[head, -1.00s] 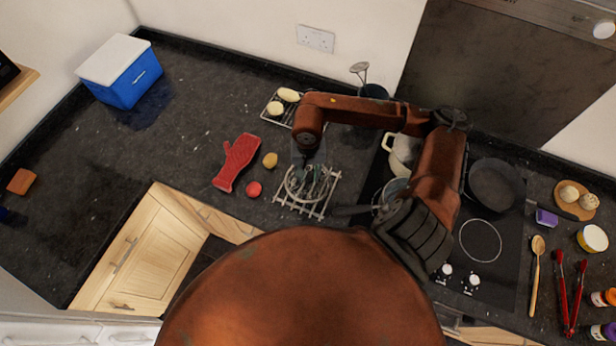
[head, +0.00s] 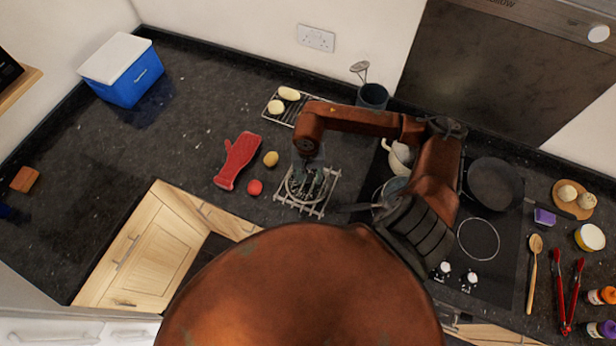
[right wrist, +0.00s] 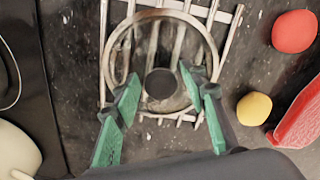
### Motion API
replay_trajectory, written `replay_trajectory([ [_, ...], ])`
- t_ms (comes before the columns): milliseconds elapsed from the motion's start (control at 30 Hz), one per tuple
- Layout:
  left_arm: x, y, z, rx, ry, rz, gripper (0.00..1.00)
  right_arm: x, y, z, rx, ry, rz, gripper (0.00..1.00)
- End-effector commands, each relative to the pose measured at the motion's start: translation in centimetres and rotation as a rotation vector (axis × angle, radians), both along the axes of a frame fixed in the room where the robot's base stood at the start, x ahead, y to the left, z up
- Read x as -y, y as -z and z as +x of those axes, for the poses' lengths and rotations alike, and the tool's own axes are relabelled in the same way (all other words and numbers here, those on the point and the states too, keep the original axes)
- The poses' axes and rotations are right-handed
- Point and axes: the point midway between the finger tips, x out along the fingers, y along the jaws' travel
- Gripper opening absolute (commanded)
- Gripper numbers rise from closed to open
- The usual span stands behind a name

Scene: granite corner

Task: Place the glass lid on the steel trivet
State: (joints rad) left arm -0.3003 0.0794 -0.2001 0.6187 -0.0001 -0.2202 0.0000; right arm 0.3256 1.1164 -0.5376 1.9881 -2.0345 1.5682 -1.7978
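The glass lid (right wrist: 206,42) is round and clear, with a steel rim and a dark knob (right wrist: 162,84). It lies over the bars of the steel trivet (right wrist: 233,28), its rim crossing the trivet's left side in the right wrist view. In the head view the trivet (head: 332,186) stands on the counter, and the lid on it is partly hidden by my right gripper (head: 308,178). In the right wrist view my right gripper (right wrist: 168,98) has its green-padded fingers apart on both sides of the knob, with gaps to it. My left gripper is not in view.
A red oven mitt (head: 238,160), a yellow ball-like item (head: 271,158) and a red one (head: 254,187) lie left of the trivet. The hob (head: 478,262) with pans is at right. A rack (head: 275,118) stands behind. The counter's left part is mostly clear.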

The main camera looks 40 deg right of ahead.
Motion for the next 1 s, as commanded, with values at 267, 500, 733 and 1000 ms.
replay_trajectory([
  [267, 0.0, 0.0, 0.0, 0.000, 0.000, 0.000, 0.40, 0.0, 0.0, 0.0, 0.000, 0.000, 0.000, 0.45],
  [500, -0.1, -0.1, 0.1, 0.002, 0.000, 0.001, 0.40, 0.1, -1.4, 0.1, 0.003, -0.001, -0.002, 0.45],
  [733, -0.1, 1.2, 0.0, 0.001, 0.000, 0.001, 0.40, 0.1, -6.2, 0.2, 0.007, -0.002, -0.003, 0.45],
  [1000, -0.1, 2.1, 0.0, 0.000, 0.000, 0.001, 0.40, 0.0, -10.9, 0.1, 0.004, 0.000, -0.001, 0.45],
])
